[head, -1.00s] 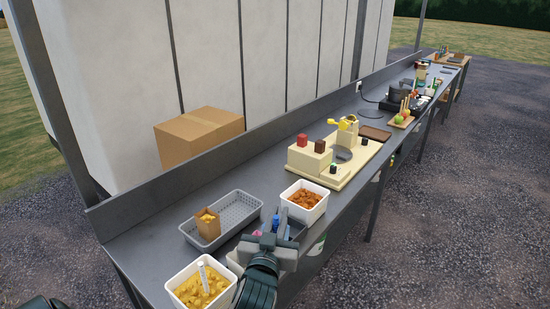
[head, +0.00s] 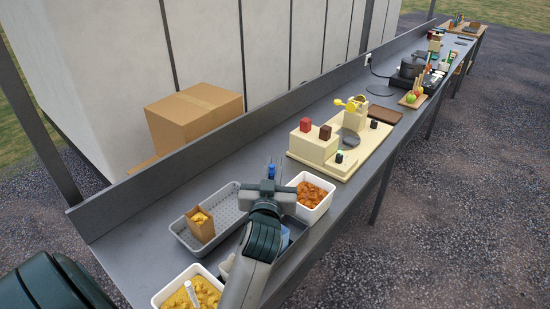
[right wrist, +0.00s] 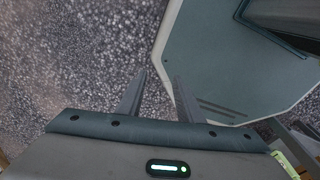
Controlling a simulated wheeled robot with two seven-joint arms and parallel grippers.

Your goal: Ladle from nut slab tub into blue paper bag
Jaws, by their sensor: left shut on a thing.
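My left gripper (head: 270,186) is shut on a small blue thing (head: 271,171), near the grey basket and the orange-brown tub. The gripper hides most of this thing, so I cannot tell whether it is the blue paper bag or a handle. A white tub of orange-brown pieces (head: 312,191) stands just right of the gripper. A white tub of yellow pieces (head: 190,296) stands at the near end with a white handle (head: 192,293) upright in it. I cannot tell which is nut slab. My right gripper (right wrist: 160,78) is open and empty over gravel.
A grey perforated basket (head: 226,206) holds a brown paper bag (head: 201,226) with yellow pieces. A bin, partly behind my left arm, shows something blue (head: 288,238). A cream stand (head: 318,148) is farther along the counter. A cardboard box (head: 195,115) is behind the counter's raised back edge.

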